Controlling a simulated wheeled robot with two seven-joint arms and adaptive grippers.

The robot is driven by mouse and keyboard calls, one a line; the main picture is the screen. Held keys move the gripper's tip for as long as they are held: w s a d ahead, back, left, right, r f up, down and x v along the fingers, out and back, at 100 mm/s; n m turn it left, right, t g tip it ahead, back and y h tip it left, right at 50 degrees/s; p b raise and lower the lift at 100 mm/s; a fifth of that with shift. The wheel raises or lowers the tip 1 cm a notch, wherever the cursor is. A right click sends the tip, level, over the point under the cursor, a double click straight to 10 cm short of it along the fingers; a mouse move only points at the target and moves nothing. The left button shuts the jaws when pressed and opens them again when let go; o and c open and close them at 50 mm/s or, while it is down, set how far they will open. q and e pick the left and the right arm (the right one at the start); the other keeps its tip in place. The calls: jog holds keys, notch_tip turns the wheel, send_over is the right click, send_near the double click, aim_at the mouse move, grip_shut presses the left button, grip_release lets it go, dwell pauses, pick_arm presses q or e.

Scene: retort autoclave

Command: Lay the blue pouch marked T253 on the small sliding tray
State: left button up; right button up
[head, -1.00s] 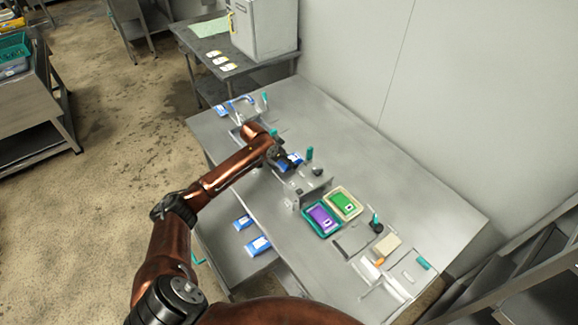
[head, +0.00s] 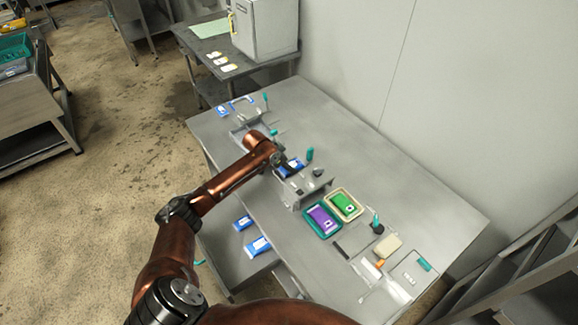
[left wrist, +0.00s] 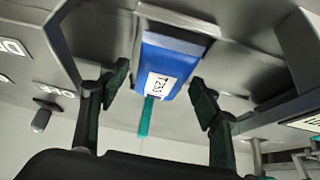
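The blue pouch (left wrist: 168,66) has a white label that reads like T253. In the left wrist view it lies against a small grey metal tray with a pale edge (left wrist: 178,18). My left gripper (left wrist: 158,80) is open, its two dark fingers on either side of the pouch with gaps to it. In the head view the pouch (head: 291,168) shows just beyond my left gripper (head: 283,165), by the raised metal fixture (head: 312,190) on the table. The arm and gripper hide part of the spot. My right gripper is not in view.
A purple pouch in a teal tray (head: 339,227) and a green pouch in a beige tray (head: 359,212) lie to the right. A teal-handled post (head: 309,154) stands close to the gripper. Blue pouches (head: 242,222) lie lower at the table's left. The table's back right is clear.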

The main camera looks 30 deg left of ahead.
pick_arm(q)
jog(key=shift+r, duration=0.2)
jog(key=p+v, duration=0.1)
jog(key=v, duration=1.1)
jog(key=shift+p, duration=0.35)
